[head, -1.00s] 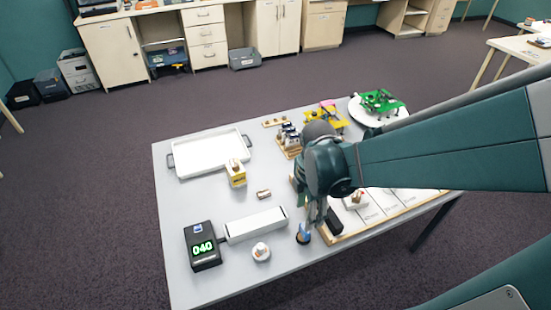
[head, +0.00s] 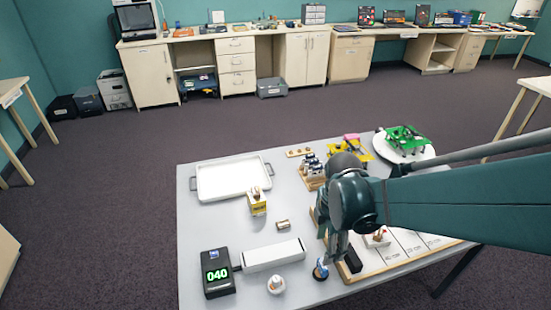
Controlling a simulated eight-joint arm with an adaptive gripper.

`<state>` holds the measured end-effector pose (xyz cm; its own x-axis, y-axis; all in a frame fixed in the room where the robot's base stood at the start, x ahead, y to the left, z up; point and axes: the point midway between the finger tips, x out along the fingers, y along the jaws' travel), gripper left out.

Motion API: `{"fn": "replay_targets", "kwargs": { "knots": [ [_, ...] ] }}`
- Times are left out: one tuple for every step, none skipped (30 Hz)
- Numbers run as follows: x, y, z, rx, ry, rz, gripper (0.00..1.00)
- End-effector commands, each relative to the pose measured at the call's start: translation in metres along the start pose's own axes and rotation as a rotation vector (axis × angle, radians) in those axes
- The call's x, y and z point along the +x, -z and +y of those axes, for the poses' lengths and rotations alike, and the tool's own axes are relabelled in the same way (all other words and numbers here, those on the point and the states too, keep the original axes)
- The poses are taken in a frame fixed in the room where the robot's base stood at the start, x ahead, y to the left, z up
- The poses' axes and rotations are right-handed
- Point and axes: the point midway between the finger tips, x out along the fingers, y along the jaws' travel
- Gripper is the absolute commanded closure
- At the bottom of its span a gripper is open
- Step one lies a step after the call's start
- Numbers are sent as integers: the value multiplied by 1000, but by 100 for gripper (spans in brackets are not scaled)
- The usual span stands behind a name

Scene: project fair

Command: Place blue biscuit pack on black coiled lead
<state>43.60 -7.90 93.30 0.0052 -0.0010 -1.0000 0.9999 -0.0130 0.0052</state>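A small blue-and-white item (head: 321,268), which looks like the blue biscuit pack, is at the front of the grey table. It has a dark patch at its base; I cannot tell whether this is the black coiled lead. My gripper (head: 329,254) points down just above and beside the blue item, with its fingers close to it. The fingers are small and partly overlapped by the arm, so I cannot tell whether they are open, shut or touching the item. I cannot make out the lead clearly elsewhere.
A black box with a green 040 display (head: 217,272) and a white bar (head: 273,255) stand left of my gripper. A round white item (head: 276,285) is nearby. A white tray (head: 233,163) lies farther back. A sectioned board (head: 400,250) is at the right.

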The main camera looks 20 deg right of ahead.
Motion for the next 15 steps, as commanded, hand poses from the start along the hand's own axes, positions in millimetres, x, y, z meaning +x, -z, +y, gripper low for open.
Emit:
{"fn": "replay_targets", "kwargs": {
  "knots": [
    [-2, 1, 0, 10, -5, -1, 53],
    [-3, 1, 0, 20, -8, -1, 53],
    [-4, 2, 0, 37, -14, -2, 53],
    [-6, 3, 0, 51, -20, -3, 53],
    [-8, 4, 1, 68, -28, -4, 53],
    [-11, 5, 2, 95, -39, -5, 53],
    [-13, 7, 2, 117, -47, -5, 53],
    [-16, 8, 3, 142, -57, -5, 53],
    [-20, 10, 4, 178, -72, -5, 53],
    [-23, 11, 4, 207, -83, -4, 53],
    [-26, 12, 5, 237, -95, -3, 53],
    [-31, 14, 6, 279, -112, 0, 53],
    [-34, 16, 7, 311, -125, 2, 53],
    [-38, 18, 7, 345, -139, 6, 53],
    [-43, 20, 8, 388, -156, 11, 53]
  ]
}}
